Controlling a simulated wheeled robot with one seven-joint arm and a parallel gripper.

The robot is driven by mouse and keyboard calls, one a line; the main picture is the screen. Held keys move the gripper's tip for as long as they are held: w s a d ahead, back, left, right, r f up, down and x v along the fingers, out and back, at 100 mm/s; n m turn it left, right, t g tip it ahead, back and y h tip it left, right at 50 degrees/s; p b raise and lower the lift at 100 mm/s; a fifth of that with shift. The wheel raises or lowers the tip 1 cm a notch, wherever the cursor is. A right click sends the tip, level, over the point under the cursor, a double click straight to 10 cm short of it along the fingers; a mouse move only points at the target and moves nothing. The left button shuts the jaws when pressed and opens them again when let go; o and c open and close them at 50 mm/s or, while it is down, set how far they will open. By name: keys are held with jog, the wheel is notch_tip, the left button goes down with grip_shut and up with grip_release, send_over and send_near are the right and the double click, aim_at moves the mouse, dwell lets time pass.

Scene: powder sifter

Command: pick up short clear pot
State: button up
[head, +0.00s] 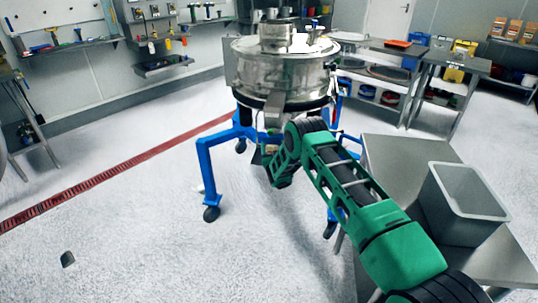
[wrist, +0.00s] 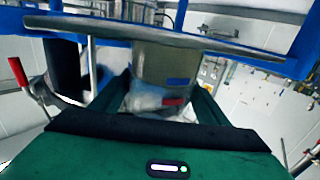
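My gripper (wrist: 162,80) shows from behind in the wrist view, its two green and black fingers apart. A cloudy, see-through thing (wrist: 145,100), perhaps the short clear pot, is between or just beyond the fingers. Above it is a grey-olive cylinder with a blue mark (wrist: 165,65). I cannot tell whether the fingers touch either one. In the head view my gripper (head: 268,160) is low under the steel sifter (head: 285,75), partly hidden by my arm. I cannot make out a clear pot there.
The sifter stands on a blue wheeled frame (head: 205,160); its blue bars also cross the top of the wrist view (wrist: 60,25). A steel table (head: 400,165) with a grey bin (head: 465,200) is at the right. Open floor lies to the left.

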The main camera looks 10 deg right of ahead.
jog(key=c, duration=0.4)
jog(key=shift+o, duration=0.2)
jog(key=shift+r, duration=0.15)
